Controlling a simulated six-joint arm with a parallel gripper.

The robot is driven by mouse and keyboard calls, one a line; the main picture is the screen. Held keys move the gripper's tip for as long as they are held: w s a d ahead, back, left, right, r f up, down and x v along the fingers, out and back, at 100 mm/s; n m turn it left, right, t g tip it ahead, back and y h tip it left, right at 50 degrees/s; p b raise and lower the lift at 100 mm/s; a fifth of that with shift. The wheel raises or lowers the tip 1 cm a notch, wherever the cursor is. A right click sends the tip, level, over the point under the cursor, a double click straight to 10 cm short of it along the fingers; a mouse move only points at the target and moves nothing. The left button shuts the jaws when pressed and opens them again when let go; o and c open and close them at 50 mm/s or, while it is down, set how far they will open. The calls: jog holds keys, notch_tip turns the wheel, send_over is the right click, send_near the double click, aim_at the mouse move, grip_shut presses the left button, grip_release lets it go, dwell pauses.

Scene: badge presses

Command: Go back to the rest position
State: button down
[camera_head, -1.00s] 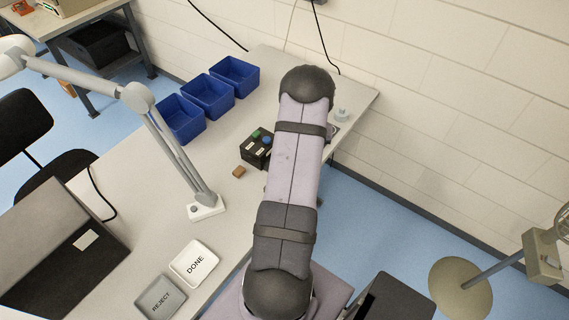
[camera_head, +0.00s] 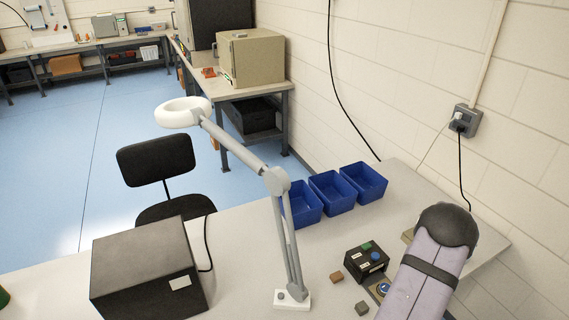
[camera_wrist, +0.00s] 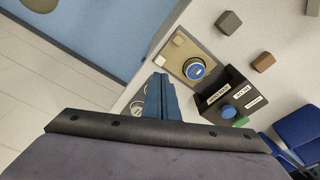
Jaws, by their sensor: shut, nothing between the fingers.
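My gripper (camera_wrist: 159,82) shows in the wrist view, with its blue fingers together and empty. It is beside a beige plate (camera_wrist: 172,58) that bears a round blue-and-white piece (camera_wrist: 194,68), and it looks apart from it. A black control box (camera_wrist: 240,92) with a blue button and a green button stands next to the plate. In the head view my arm's upper part comes in at the lower right; the gripper is out of frame there. The control box (camera_head: 367,262) shows left of my arm.
A brown block (camera_head: 337,277) and a grey block (camera_head: 362,308) lie near the box. Three blue bins (camera_head: 333,193) stand at the table's back. A lamp (camera_head: 279,230) and a dark box-shaped unit (camera_head: 150,270) stand to the left. The wall (camera_head: 420,90) bounds the right.

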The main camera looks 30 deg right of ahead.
jog(key=s+a+f+g+y, duration=0.15)
jog(key=s+a, duration=0.25)
jog(key=a, duration=0.5)
jog(key=s+a+f+g+y, duration=0.1)
jog(key=s+a+y, duration=0.25)
jog(key=a, duration=0.45)
jog(key=w+a+r+n+h, duration=0.1)
jog(key=a+r+n, duration=0.3)
jog(key=a, duration=0.5)
jog(key=w+a+r+n+t+h, duration=0.1)
jog(key=w+a+r+n, duration=0.2)
jog(key=a+r, duration=0.4)
jog(key=w+a+r+n+h, duration=0.1)
jog(key=a+r+n, duration=0.4)
jog(key=a, duration=0.8)
jog(key=shift+w+r+t+h, duration=0.35)
jog(key=shift+w+r, duration=0.3)
jog(key=shift+w, duration=0.15)
